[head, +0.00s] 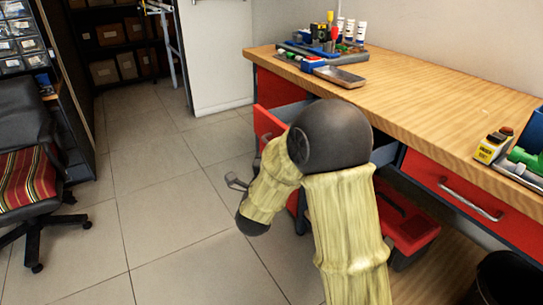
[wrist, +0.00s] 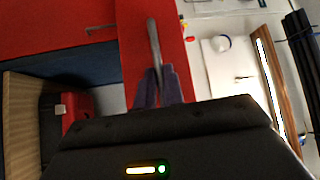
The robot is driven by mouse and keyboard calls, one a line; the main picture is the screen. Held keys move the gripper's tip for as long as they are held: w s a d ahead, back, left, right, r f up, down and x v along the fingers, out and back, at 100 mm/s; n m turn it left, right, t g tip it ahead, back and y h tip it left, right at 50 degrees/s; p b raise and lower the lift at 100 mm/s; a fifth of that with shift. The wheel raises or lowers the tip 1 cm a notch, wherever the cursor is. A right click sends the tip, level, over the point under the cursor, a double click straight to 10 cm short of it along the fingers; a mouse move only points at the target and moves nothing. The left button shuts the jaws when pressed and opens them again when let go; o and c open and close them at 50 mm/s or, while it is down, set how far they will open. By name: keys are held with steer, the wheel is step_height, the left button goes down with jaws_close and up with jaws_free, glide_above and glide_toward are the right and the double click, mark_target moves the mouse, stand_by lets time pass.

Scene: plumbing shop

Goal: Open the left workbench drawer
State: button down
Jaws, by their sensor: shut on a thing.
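The left workbench drawer (head: 268,124) has a red front and stands out from under the bench top. Part of its grey-blue inside shows behind the front, and my arm hides the rest in the head view. In the wrist view the red drawer front (wrist: 134,45) fills the upper middle, with a thin metal bar handle (wrist: 153,38) across it. My gripper (wrist: 158,80) is shut on this handle, with a dark finger on each side.
The wooden workbench (head: 430,98) carries tools, bottles and a metal tray (head: 339,76). The right drawer (head: 480,205) is closed. A red toolbox (head: 408,222) sits low under the bench. An office chair (head: 28,180) stands at the left. The tiled floor (head: 150,180) between is clear.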

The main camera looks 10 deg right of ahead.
steer(key=shift+s+a+f, duration=0.2)
steer(key=shift+s+a, duration=0.05)
steer(key=shift+a, duration=0.15)
steer(key=c, duration=1.5)
jaws_free()
steer(key=shift+r, duration=0.1)
steer(key=shift+a, duration=0.1)
steer(key=b+v, duration=0.2)
steer(key=v, duration=1.3)
steer(key=shift+f+b, duration=0.25)
steer(key=shift+b, duration=0.15)
